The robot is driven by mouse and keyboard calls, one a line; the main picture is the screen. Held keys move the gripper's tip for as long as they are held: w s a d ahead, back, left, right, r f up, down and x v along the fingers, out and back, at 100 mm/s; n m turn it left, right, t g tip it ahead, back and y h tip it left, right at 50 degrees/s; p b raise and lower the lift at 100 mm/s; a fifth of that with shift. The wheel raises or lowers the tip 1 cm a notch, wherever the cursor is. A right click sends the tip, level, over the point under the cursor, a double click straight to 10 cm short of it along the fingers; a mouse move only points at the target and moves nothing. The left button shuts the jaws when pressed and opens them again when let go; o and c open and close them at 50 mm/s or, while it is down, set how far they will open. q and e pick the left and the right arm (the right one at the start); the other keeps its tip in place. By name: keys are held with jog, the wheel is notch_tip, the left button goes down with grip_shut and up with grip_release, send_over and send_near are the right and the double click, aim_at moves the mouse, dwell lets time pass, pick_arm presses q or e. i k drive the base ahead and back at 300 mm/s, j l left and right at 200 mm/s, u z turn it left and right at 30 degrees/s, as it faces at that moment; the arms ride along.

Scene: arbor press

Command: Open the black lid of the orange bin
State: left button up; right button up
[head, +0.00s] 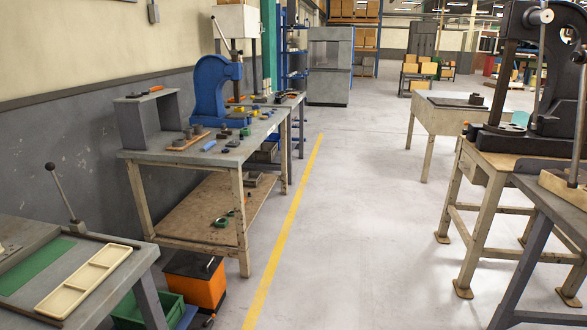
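The orange bin (210,289) stands on the floor at the lower left, between two workbenches. Its black lid (192,264) lies flat on top and looks closed. A table leg and the near bench's corner stand close in front of its left part. Neither of my grippers shows in the head view.
A green crate (134,312) sits left of the bin, partly under the near table with a cream tray (86,280). A workbench (178,157) with a blue press (212,90) stands behind. The floor right of the yellow line (283,230) is clear; a black press (530,90) stands right.

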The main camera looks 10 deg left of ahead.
aim_at(197, 265)
jog(key=i+l+u, duration=0.1)
jog(key=i+u, duration=0.35)
jog(key=i+l+u, duration=0.3)
jog(key=i+u, duration=0.2)
jog(key=i+l+u, duration=0.7)
jog(key=l+u, duration=0.25)
jog(key=l, duration=0.1)
